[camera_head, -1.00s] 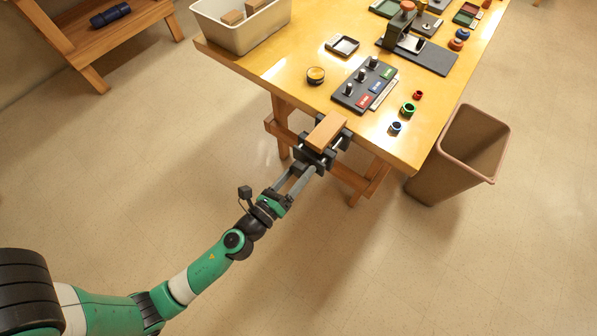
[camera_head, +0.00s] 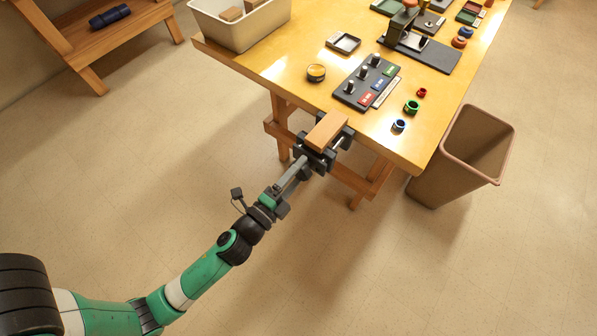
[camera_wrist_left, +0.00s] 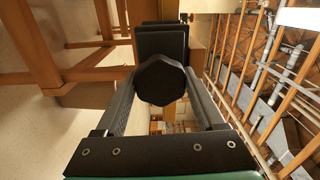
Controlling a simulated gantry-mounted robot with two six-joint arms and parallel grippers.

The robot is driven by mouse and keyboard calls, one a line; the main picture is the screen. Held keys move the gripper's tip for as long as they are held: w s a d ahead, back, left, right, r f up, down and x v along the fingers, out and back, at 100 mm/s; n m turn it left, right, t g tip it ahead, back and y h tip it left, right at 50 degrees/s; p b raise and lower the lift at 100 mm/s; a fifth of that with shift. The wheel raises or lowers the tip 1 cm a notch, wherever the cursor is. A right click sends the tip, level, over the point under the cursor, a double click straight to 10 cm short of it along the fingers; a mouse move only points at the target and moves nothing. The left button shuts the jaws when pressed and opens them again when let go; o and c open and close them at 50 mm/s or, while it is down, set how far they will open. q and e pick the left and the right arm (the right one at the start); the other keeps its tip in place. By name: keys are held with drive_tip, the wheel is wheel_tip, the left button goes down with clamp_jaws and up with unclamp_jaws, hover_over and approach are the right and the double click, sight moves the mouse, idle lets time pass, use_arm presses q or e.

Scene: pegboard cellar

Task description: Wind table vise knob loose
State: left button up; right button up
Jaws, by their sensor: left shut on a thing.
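The table vise (camera_head: 321,158) is dark and is fixed at the near edge of the yellow table, with a wooden block (camera_head: 326,130) at its jaws. My left gripper (camera_head: 300,169) reaches up to the vise front from the lower left and is shut on the knob. In the left wrist view the black, many-sided knob (camera_wrist_left: 160,80) sits between the two fingers of my left gripper (camera_wrist_left: 160,88). In the head view the knob is hidden by the gripper. My right gripper is in neither view.
A brown waste bin (camera_head: 430,185) stands right of the table. The floor before the vise is clear.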

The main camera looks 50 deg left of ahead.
use_arm(q)
drive_tip(key=n+b, duration=0.1)
drive_tip(key=n, duration=0.4)
drive_tip(key=shift+b, duration=0.3)
drive_tip(key=shift+n, duration=0.3)
drive_tip(key=o, duration=1.4)
drive_tip(key=shift+c, duration=0.2)
drive_tip(key=b+v, duration=0.4)
drive_tip(key=v, duration=0.7)
drive_tip(key=shift+s, duration=0.3)
